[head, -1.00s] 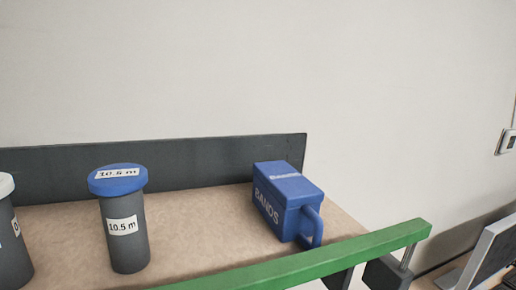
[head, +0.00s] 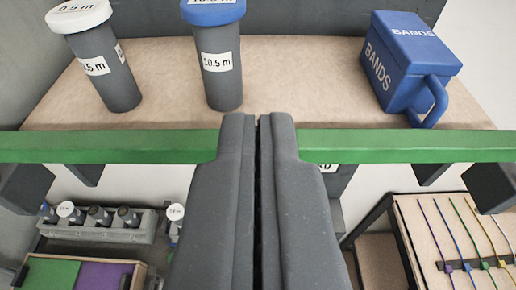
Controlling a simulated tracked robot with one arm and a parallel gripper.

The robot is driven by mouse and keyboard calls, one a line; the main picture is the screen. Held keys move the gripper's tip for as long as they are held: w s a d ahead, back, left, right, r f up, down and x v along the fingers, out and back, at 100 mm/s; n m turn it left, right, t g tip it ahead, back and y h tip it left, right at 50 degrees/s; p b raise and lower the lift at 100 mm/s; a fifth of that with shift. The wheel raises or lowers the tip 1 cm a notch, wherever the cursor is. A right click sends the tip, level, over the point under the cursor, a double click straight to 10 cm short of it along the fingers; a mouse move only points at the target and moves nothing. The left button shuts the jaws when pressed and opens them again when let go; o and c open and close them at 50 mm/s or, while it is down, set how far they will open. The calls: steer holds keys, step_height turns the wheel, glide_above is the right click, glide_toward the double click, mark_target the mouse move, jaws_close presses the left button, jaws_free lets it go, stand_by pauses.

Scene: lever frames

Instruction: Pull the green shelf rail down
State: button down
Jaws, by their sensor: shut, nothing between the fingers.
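The green shelf rail (head: 400,146) runs across the whole width of the head view, along the front edge of a tan shelf (head: 290,80). My gripper (head: 258,118) is in the middle of the view, with its two dark fingers side by side and only a thin gap line between them. The fingers are shut and hold nothing. Their tips overlap the rail in the picture and hide its middle part. I cannot tell whether they touch it.
On the shelf stand a white-capped canister (head: 100,62), a blue-capped canister (head: 219,68) and a blue BANDS box (head: 403,65). Dark brackets (head: 491,186) sit below the rail. Lower down are a grey rack (head: 105,228) of small vials and a panel with coloured ties (head: 465,240).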

steer(key=w+f+p, duration=0.1)
steer(key=w+f, duration=0.4)
steer(key=shift+w+a+f, duration=0.15)
steer(key=shift+w+f, duration=0.05)
steer(key=shift+w, duration=0.15)
stand_by(0.5)
steer(key=shift+f, duration=0.1)
step_height(320, 180, down, 8)
steer(key=b, duration=0.7)
steer(key=shift+b, duration=0.3)
steer(key=shift+f, duration=0.15)
